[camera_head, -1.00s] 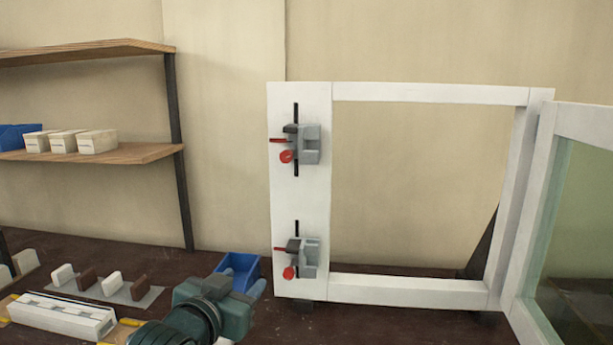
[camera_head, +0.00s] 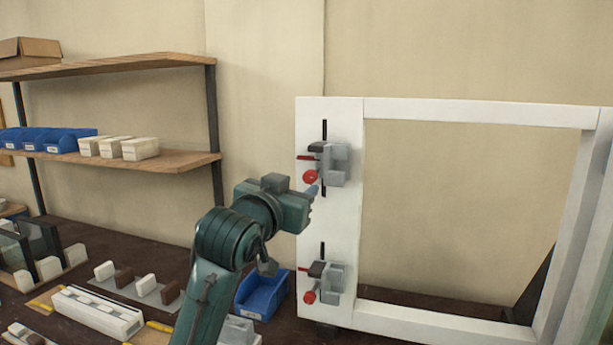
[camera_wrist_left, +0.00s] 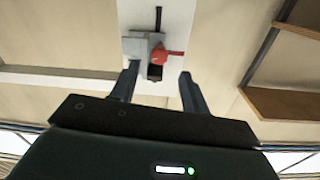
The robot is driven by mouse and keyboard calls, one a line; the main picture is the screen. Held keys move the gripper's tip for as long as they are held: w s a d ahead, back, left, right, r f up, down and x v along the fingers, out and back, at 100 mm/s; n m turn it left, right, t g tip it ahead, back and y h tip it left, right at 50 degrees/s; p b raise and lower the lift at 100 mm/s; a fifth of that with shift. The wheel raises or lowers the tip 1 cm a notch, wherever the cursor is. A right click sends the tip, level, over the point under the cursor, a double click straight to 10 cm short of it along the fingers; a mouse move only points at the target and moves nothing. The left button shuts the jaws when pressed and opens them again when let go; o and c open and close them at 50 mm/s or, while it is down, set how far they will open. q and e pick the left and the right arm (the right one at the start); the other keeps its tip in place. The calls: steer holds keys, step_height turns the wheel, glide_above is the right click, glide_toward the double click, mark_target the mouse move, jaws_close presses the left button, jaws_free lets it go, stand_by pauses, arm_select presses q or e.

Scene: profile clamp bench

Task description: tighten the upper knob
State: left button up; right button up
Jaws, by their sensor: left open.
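The upper clamp (camera_head: 333,165), grey with a dark top piece, sits on the white left stile (camera_head: 310,230) of the frame. Its round red knob (camera_head: 310,177) is at its lower left, and a red lever points left. My left gripper (camera_head: 312,190) is just below and left of this knob; its jaws are partly hidden by its own body. In the left wrist view, which looks upside down, the open fingers (camera_wrist_left: 158,84) stand either side of the clamp, and the red knob (camera_wrist_left: 158,55) lies beyond the tips, apart from them. Nothing is between the fingers.
A matching lower clamp (camera_head: 334,282) with its red knob (camera_head: 309,297) sits below on the same stile. A blue bin (camera_head: 262,297) stands on the dark bench. A wooden shelf (camera_head: 180,162) with bins and boxes is at left. The space inside the frame is open.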

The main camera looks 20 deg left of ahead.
mark_target(308, 178)
arm_select(q)
steer(key=w, duration=0.4)
steer(key=w+p, duration=0.1)
steer(key=w, duration=0.1)
steer(key=shift+d, duration=0.25)
steer(key=shift+c, duration=0.3)
steer(key=c, duration=0.9)
steer(key=shift+c, duration=0.2)
steer(key=m, duration=0.4)
steer(key=shift+m, duration=2.1)
